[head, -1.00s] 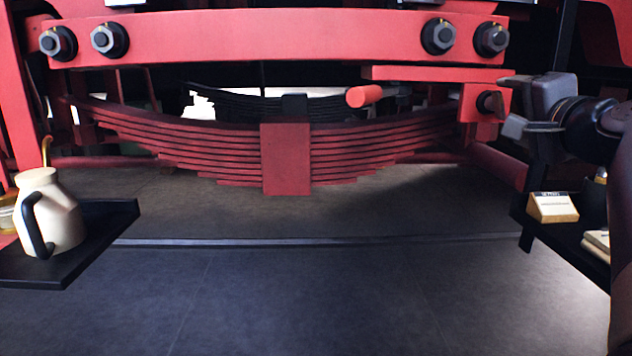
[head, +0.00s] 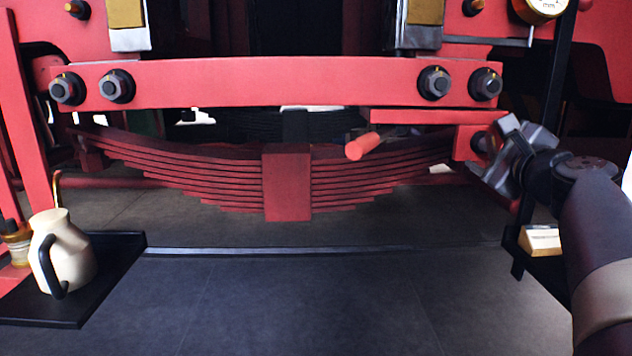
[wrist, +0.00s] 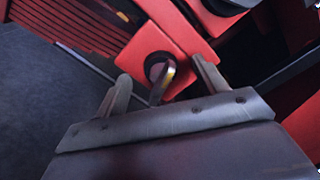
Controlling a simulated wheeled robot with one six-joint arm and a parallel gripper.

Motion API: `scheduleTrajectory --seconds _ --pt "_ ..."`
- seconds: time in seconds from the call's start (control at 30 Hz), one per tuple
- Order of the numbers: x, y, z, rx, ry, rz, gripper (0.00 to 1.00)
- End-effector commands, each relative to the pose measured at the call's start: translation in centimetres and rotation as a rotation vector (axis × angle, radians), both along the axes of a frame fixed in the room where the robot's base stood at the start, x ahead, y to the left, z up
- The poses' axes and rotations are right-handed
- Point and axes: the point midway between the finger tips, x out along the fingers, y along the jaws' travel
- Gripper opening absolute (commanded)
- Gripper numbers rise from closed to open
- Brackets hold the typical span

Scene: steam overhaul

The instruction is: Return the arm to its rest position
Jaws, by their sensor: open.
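My gripper (head: 507,148) is at the right of the head view, in front of the red bracket at the right end of the leaf spring. In the wrist view my gripper (wrist: 163,88) has its two fingers spread apart with nothing held between them. Beyond the fingers is a dark round bolt or pin (wrist: 158,66) on a red block (wrist: 150,45), with a brass-coloured piece at it. I cannot tell the gap between the fingers and the block.
The red leaf spring (head: 287,180) hangs under a red beam (head: 270,82) with several bolts. A cream oil can (head: 66,250) stands on a black shelf (head: 110,280) at left. A small box (head: 540,240) sits at right. The dark floor (head: 300,310) in front is clear.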

Motion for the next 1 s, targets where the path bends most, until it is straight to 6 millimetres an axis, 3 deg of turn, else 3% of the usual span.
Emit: scheduleTrajectory --seconds 0.7,1.0 --pt "-0.01 -0.02 0.54 0.763 0.028 -0.001 0.68" --pt "0.00 -0.03 0.33 0.992 0.034 -0.001 0.68"
